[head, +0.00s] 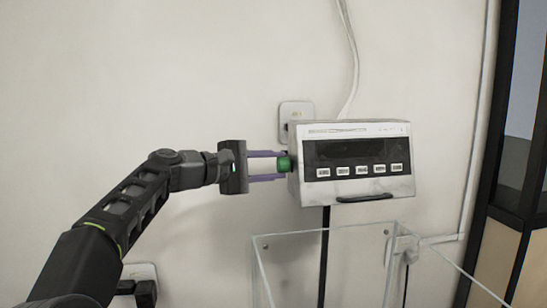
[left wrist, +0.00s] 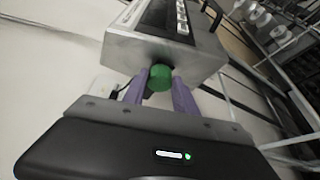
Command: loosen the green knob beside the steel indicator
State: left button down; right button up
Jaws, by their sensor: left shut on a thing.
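The steel indicator (head: 355,160) is a box with a dark display and a row of buttons, in the middle right of the head view. The green knob (head: 284,164) sits on its left side. My left gripper (head: 282,165) reaches in from the left with its purple fingers around the knob, shut on it. In the left wrist view the knob (left wrist: 159,78) shows between the two purple fingers, against the side of the indicator (left wrist: 150,50). My right gripper is not in view.
A clear-walled box (head: 320,236) stands below the indicator. A wall socket (head: 296,113) and a white cable (head: 352,60) are behind it. Another socket with a black plug (head: 145,290) is at the lower left. A dark-framed door or window (head: 510,150) is at the right. The wall at left is bare.

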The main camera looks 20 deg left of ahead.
pick_arm(q)
jog(key=n+g, duration=0.2)
jog(key=n, duration=0.3)
jog(key=shift+w+a+r+g, duration=0.15)
jog(key=shift+w+r+g, duration=0.1)
jog(key=shift+g, duration=0.15)
jog(key=shift+s, duration=0.1)
jog(key=c, duration=1)
grip_release()
jog(key=shift+r, duration=0.1)
